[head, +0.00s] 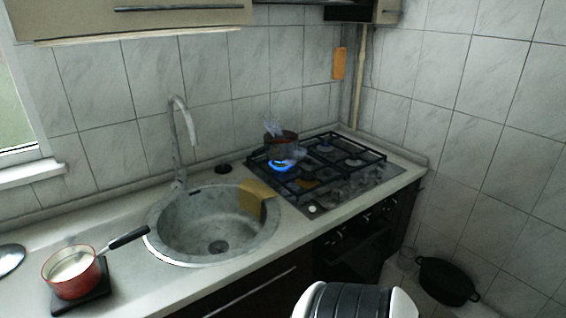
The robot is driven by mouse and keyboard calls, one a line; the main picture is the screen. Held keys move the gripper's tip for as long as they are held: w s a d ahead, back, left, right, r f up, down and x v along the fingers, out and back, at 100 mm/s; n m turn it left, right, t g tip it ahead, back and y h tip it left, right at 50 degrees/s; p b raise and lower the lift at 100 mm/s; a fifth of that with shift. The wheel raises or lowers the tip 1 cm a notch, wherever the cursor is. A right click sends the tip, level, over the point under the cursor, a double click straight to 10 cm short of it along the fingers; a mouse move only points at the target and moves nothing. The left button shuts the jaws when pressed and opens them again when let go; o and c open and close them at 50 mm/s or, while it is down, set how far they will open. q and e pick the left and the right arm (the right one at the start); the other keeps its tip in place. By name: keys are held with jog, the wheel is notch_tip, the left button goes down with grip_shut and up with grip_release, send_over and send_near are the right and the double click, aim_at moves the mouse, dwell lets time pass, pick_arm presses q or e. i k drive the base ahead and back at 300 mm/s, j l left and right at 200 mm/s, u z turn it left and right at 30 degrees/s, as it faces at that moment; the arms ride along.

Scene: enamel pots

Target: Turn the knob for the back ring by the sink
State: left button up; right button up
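The gas hob (375,187) is set into the counter to the right of the sink (170,228). A blue flame (281,167) burns at its back ring on the sink side. A small dark reddish pot (283,148) stands over that flame, with pale wisps above it. A small white knob (312,208) shows at the hob's front corner nearest the sink; which way it points is too small to tell. Other knobs are not clear. Neither of my grippers is in view.
A red saucepan (74,283) with pale contents and a black handle sits on a dark pad at the left. A yellowish cloth or board (252,200) lies over the sink's right rim.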

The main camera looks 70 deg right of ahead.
aim_at(335, 195)
jog(key=z, duration=2.6)
jog(key=i+l+u, duration=0.4)
jog(key=i+l, duration=0.2)
jog(key=l, duration=0.15)
jog(key=i+l+u, duration=0.2)
jog(key=l, duration=0.25)
